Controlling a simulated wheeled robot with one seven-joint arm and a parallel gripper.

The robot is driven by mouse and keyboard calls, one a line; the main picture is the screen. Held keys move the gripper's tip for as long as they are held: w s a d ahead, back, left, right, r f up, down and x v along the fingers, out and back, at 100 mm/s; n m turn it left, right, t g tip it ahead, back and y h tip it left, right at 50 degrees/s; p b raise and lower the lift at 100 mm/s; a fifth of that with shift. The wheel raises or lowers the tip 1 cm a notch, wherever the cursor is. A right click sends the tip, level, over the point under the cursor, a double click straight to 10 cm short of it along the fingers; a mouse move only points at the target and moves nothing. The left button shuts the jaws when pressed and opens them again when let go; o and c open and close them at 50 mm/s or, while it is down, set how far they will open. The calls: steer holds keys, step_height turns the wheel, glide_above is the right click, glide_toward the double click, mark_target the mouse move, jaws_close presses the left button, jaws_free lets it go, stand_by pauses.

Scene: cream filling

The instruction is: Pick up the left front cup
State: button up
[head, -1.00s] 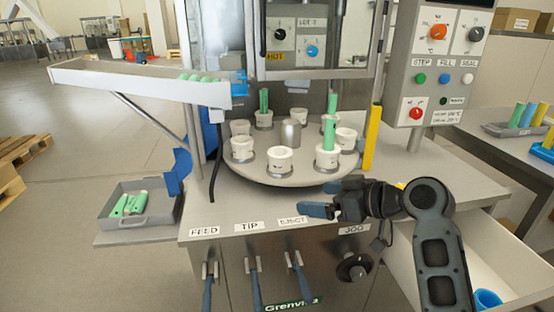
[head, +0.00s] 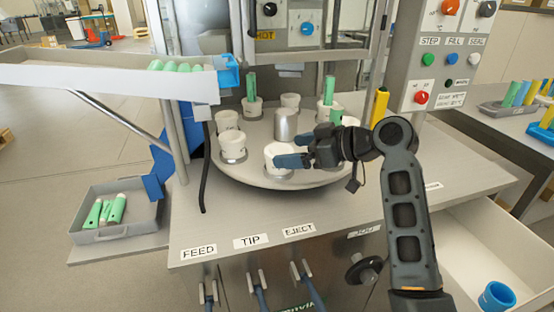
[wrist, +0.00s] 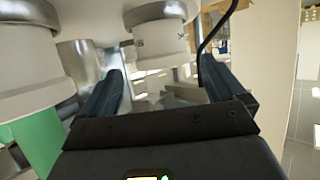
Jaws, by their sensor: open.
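White cups stand in metal holders on the round turntable (head: 240,178). One empty white cup (head: 273,153) is at the turntable's front edge, and another (head: 232,143) is to its left. My gripper (head: 298,150) is open and empty, pointing left at the front cup. One blue finger overlaps that cup's right side in the head view. In the wrist view, which looks upside down, a white cup (wrist: 160,42) lies just beyond the two spread fingers (wrist: 162,80). A cup with a green tube (wrist: 38,140) is close on the left there; in the head view my gripper mostly hides it.
A metal hub (head: 285,124) stands mid-turntable, with more cups behind it, some holding green tubes. A yellow post (head: 380,104) is at the right. A black hose (head: 206,165) and sloped chute (head: 110,78) are left. The front counter is clear.

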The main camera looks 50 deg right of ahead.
mark_target(272, 150)
steer(key=x, duration=0.3)
steer(key=p+x, duration=0.1)
steer(key=shift+w+a+r, duration=0.2)
steer(key=shift+w, duration=0.1)
steer(key=shift+w+a+f, duration=0.1)
steer(key=shift+w+f, duration=0.15)
steer(key=shift+w, duration=0.25)
steer(key=shift+c, duration=0.5)
